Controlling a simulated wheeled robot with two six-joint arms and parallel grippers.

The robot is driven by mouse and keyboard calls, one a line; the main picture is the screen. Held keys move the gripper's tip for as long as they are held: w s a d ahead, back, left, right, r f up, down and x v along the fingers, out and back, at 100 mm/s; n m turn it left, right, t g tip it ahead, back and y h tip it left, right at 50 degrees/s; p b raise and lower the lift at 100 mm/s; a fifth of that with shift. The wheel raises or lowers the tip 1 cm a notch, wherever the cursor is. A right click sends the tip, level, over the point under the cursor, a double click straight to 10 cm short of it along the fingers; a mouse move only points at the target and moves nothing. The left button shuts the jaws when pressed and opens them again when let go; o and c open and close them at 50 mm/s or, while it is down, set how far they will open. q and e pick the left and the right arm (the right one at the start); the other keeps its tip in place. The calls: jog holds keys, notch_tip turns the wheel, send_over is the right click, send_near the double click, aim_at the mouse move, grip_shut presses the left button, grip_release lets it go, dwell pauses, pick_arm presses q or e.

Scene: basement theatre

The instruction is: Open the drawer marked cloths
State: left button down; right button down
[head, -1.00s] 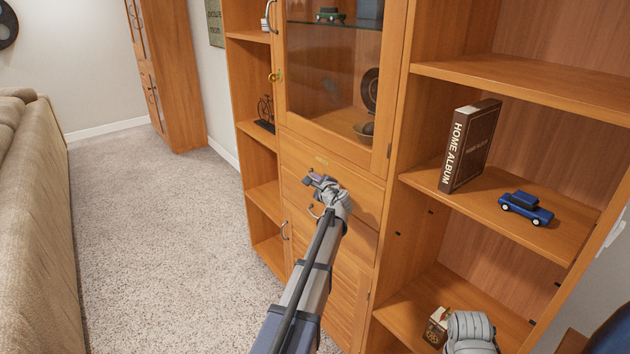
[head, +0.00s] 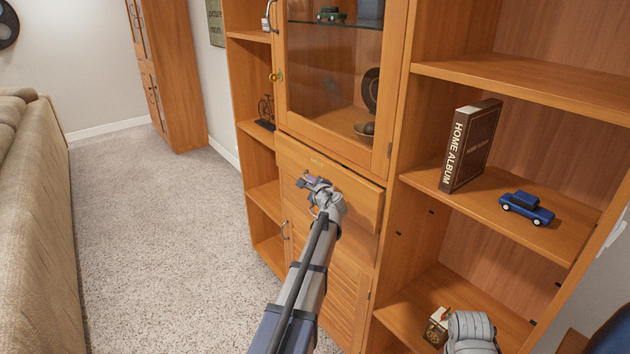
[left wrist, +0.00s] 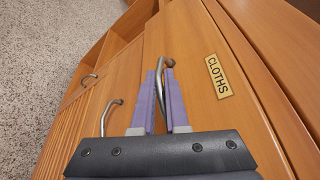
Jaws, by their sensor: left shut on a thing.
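The wooden drawer marked CLOTHS (head: 358,196) is in the tall cabinet, just below the glass door. It stands a little way out from the cabinet front. Its label (left wrist: 218,77) reads clearly in the left wrist view. My left gripper (head: 314,182) is at the drawer front. In the left wrist view, its purple fingers (left wrist: 160,88) are shut on the curved metal drawer handle (left wrist: 162,62). The gripper hides part of the handle in the head view.
A glass-fronted cupboard (head: 335,75) is above the drawer. Another metal handle (left wrist: 114,103) is below it. Open shelves at the right hold a home album (head: 470,145) and a blue toy car (head: 526,208). Carpet (head: 160,240) lies clear at the left, beside a sofa (head: 35,220).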

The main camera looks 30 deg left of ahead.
pick_arm(q)
jog(key=s+a, duration=0.3)
jog(key=s, duration=0.6)
jog(key=s+a, duration=0.4)
jog(key=s, duration=0.4)
jog(key=shift+s+a, duration=0.15)
jog(key=shift+s, duration=0.25)
jog(key=c, duration=0.9)
grip_release()
jog(key=p+v, duration=0.1)
jog(key=v, duration=0.6)
jog(key=shift+s+d+r+p, duration=0.1)
jog(key=shift+s+d+p, duration=0.1)
jog(key=shift+d+p, duration=0.15)
